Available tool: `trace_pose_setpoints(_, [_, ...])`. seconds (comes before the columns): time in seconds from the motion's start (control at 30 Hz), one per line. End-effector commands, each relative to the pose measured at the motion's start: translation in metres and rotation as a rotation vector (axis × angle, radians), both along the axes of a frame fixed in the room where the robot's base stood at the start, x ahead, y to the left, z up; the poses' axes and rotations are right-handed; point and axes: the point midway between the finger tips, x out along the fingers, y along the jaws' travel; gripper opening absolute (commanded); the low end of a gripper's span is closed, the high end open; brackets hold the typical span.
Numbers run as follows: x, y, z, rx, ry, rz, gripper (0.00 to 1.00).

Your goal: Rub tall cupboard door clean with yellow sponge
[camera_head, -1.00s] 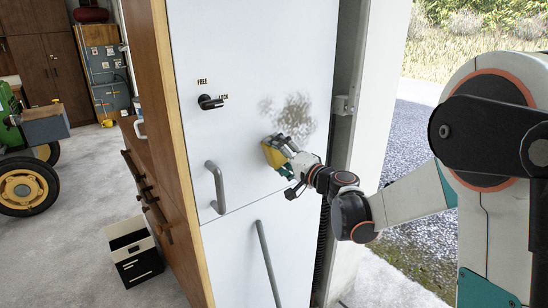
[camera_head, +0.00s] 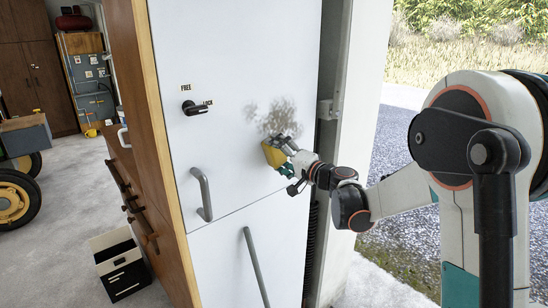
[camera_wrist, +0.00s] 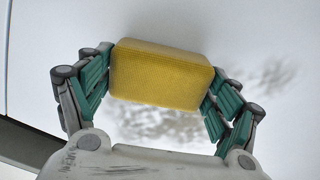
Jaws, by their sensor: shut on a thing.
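The tall cupboard door (camera_head: 235,60) is white, with a grey dirt smudge (camera_head: 278,116) on its upper panel. My gripper (camera_head: 283,153) is shut on the yellow sponge (camera_head: 271,156), just below the smudge and close to the door. In the wrist view, the sponge (camera_wrist: 160,74) sits between the green finger pads of my gripper (camera_wrist: 158,88). Smudge patches (camera_wrist: 165,124) show beside and below it there. I cannot tell whether the sponge touches the door.
A black latch knob (camera_head: 194,107) and a grey handle (camera_head: 202,194) stick out from the upper door. A long handle (camera_head: 256,268) is on the lower door. A pale door post (camera_head: 350,110) stands at the right. A black-and-white box (camera_head: 119,264) sits on the floor.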

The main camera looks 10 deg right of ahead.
Motion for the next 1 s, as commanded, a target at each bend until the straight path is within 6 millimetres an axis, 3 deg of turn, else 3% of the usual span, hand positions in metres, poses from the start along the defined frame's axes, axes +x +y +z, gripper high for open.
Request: trace_pose_setpoints(1.0, [0.029,-0.046,0.000,0.000,0.000,-0.001,0.52])
